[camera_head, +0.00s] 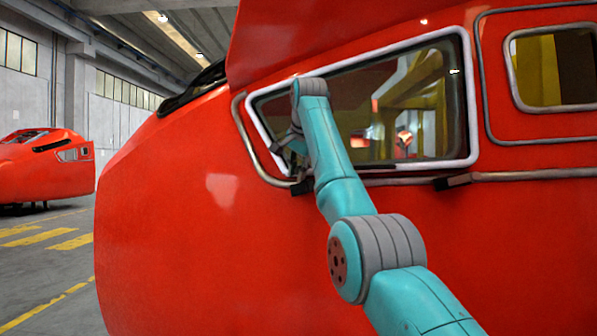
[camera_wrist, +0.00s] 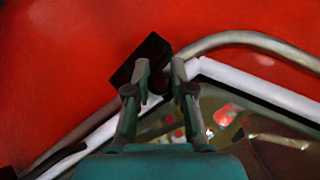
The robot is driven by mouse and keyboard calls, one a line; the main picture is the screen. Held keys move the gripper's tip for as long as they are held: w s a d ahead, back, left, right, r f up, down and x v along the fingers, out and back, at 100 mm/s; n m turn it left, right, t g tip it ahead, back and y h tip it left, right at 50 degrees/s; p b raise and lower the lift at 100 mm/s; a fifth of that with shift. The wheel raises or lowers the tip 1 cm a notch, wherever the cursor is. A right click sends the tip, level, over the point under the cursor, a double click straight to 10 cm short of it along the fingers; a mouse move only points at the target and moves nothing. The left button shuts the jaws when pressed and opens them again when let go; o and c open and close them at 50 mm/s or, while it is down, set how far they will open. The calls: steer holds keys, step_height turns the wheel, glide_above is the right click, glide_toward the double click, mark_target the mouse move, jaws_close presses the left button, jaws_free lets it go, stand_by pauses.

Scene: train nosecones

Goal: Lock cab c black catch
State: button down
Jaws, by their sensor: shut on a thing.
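A red cab nose (camera_head: 190,200) fills much of the head view, with a side window in a white frame (camera_head: 468,110). In the wrist view a black block-like catch (camera_wrist: 147,58) sits on the red skin, close to the end of a bent grey rail. My gripper (camera_wrist: 161,72) has its two fingertips on either side of the catch's lower part, closed on it. The fingers hide part of the catch. In the head view my gripper (camera_head: 284,143) is small and partly hidden by my wrist, at the window's left corner.
A grey rail (camera_head: 245,135) curves around the window's left corner. Dark blocks show below the window, one near its lower left (camera_head: 303,186) and one farther right (camera_head: 452,182). Another red cab (camera_head: 50,165) stands far left. Marked floor (camera_head: 45,255) lies open at left.

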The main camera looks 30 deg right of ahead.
steer(key=shift+f, duration=0.15)
steer(key=c, duration=1)
jaws_free()
steer(key=v, duration=1.2)
steer(key=shift+w, duration=0.15)
